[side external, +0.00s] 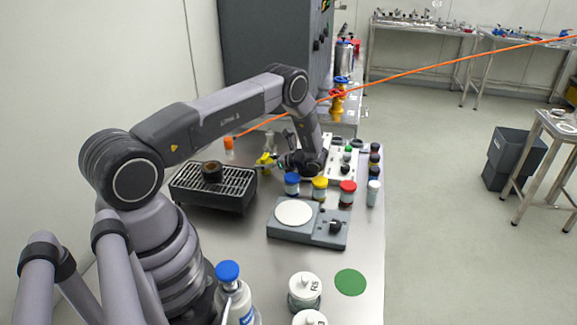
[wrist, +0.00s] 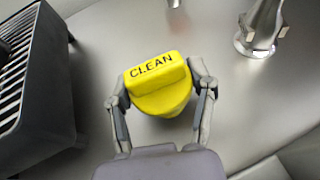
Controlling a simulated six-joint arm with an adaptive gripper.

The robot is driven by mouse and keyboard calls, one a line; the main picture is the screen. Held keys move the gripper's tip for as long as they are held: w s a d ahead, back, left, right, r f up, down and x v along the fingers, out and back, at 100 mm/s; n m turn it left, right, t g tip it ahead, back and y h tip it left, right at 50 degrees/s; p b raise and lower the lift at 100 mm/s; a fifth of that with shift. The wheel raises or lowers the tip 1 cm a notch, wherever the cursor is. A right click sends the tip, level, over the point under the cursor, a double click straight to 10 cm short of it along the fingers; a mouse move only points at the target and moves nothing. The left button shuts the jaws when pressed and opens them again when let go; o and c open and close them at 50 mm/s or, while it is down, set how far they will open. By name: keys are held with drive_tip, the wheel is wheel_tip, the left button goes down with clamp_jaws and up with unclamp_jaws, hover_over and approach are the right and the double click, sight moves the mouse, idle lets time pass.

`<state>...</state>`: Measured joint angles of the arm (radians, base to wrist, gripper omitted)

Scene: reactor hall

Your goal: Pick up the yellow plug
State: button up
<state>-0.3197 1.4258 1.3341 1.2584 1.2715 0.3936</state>
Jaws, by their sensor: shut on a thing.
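The yellow plug (wrist: 160,82) has the word CLEAN in black on its top face. In the wrist view it sits between the two fingers of my gripper (wrist: 160,108), which is shut on it. In the side external view the yellow plug (side external: 265,160) is a small yellow shape beside my gripper (side external: 280,161), near the back of the metal table. I cannot tell whether the plug touches the table.
A black grill (side external: 213,186) stands left of the plug; its slats (wrist: 22,70) show in the wrist view. A metal stand foot (wrist: 255,42) is at upper right there. Several capped jars and a grey hotplate (side external: 305,222) are in front. A green disc (side external: 350,282) lies nearer.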

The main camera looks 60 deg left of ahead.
drive_tip(key=c, duration=0.5)
drive_tip(key=shift+o, duration=0.2)
drive_tip(key=shift+r, duration=0.15)
